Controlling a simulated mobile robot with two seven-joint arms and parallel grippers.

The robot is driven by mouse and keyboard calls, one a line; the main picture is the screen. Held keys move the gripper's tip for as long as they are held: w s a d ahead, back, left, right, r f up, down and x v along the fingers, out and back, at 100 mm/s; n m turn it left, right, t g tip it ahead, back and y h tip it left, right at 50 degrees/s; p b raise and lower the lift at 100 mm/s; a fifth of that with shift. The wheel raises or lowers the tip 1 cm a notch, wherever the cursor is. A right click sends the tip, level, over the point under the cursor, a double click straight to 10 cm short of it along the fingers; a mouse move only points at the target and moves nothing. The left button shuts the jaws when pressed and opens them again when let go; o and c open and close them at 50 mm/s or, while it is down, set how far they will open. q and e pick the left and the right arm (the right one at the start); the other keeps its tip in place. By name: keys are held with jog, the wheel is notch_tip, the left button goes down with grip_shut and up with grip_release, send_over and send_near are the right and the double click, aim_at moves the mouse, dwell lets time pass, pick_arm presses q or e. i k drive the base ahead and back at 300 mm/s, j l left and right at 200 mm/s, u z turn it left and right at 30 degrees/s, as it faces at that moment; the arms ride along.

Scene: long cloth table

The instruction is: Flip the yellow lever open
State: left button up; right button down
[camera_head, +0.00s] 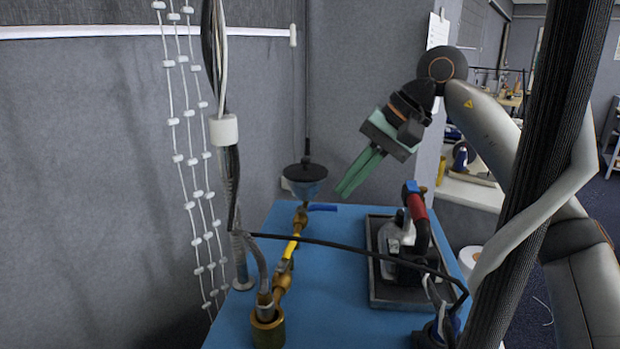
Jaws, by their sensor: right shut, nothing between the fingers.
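The yellow lever (291,248) sits on a brass valve pipe (281,284) that runs along the left part of the blue tabletop. It appears to lie roughly in line with the pipe. My right gripper (345,190) has green fingers that are shut, with nothing between them. It points down and left, above the back of the table, up and to the right of the lever and apart from it. My left gripper does not show.
A blue lever (322,207) sits at the pipe's far end, near a dark-topped funnel (305,173). A grey tray (394,301) holds a device with a red handle (416,207). A black cable (345,246) crosses the table just right of the yellow lever. Hanging cords are at left.

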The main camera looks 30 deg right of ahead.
aim_at(280, 267)
jog(key=k, duration=1)
